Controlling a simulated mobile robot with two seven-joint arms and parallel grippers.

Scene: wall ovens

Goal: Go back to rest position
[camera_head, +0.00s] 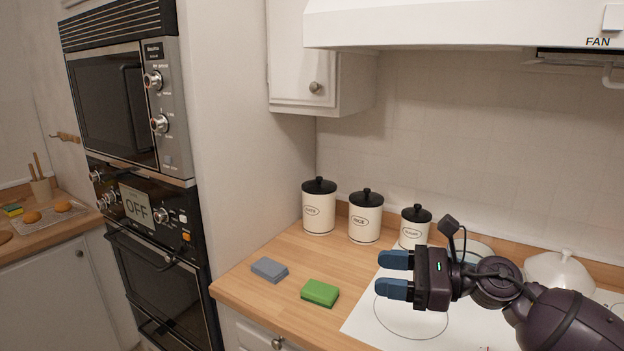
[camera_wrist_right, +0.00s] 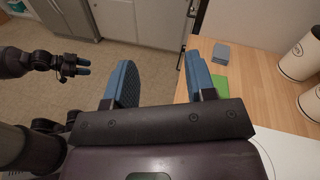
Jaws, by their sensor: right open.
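My right gripper (camera_head: 380,274) comes in from the right in the head view, over the white hob (camera_head: 362,322). Its two blue fingers are apart with nothing between them. It also shows open and empty in the right wrist view (camera_wrist_right: 158,65). My left gripper (camera_wrist_right: 80,70) shows small at the left of the right wrist view, over the floor and away from the counter. Its fingers are too small there to tell whether they are parted. It does not show in the head view.
A grey-blue sponge (camera_head: 270,269) and a green sponge (camera_head: 320,293) lie on the wooden counter (camera_head: 262,302). Three canisters (camera_head: 319,212) stand along the back. A white lidded pot (camera_head: 558,271) is behind my right arm. Wall ovens (camera_head: 150,215) stand left, doors shut.

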